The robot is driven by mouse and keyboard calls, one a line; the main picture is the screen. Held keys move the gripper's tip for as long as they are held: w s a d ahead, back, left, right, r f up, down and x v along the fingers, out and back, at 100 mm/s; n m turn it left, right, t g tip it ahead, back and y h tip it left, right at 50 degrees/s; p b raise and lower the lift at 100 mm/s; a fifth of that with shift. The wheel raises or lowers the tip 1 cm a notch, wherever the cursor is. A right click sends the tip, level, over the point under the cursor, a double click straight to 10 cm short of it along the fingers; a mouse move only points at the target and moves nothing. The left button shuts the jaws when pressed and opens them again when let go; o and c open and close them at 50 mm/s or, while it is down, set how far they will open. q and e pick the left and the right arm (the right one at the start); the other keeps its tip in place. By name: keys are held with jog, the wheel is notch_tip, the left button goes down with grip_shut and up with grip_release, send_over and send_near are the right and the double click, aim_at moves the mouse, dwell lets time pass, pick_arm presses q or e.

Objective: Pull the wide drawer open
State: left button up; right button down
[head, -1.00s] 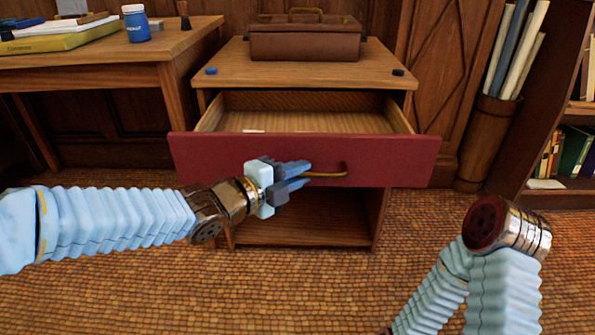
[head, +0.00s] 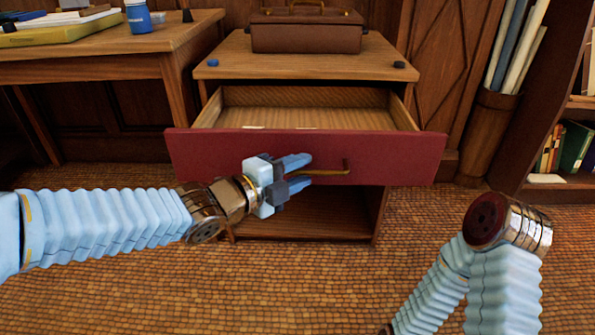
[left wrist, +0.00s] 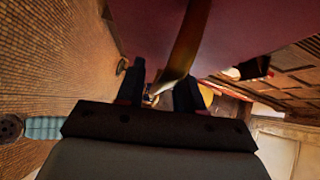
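The wide drawer has a dark red front (head: 220,155) and stands pulled out of the wooden cabinet, its pale wooden inside showing. A curved brass handle (head: 335,171) is on the front. My left gripper (head: 305,170) is at the handle's left part, its two blue fingers spread apart with the handle between them. In the left wrist view, the handle (left wrist: 190,45) runs down towards the gap between the dark fingers (left wrist: 162,92), and the red front (left wrist: 255,25) fills the top. Contact with the handle cannot be told. My right arm shows at lower right; its gripper is not seen.
A brown case (head: 305,32) and two small knobs, one blue (head: 213,62) and one dark (head: 399,64), are on the cabinet top (head: 300,68). A desk (head: 110,65) stands left, a bookshelf (head: 560,105) right. The floor in front is clear.

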pick_arm(q)
jog(key=p+v, duration=0.3)
jog(key=v, duration=1.1)
jog(key=shift+d, duration=0.1)
jog(key=w+a+f+n+g+y+p, duration=0.1)
jog(key=w+f+n+y+p, duration=0.2)
jog(key=f+n, duration=0.45)
jog(key=w+a+f+n+g+y+p, duration=0.1)
jog(key=w+f+n+y+p, duration=0.1)
jog(key=w+f+n+p, duration=0.4)
jog(key=s+f+n+g+y+p, duration=0.1)
jog(key=s+f+n+g, duration=0.3)
jog(key=s+f+n, duration=0.3)
jog(key=s+d+f+n+g+y+p, duration=0.1)
jog(key=s+f+n+g, duration=0.3)
jog(key=s+f, duration=0.6)
notch_tip(320, 180, down, 6)
jog(key=n, duration=0.2)
jog(key=shift+s+d+n+g+y, duration=0.25)
jog(key=shift+n+g+y, duration=0.05)
jog(key=shift+n+y, duration=0.1)
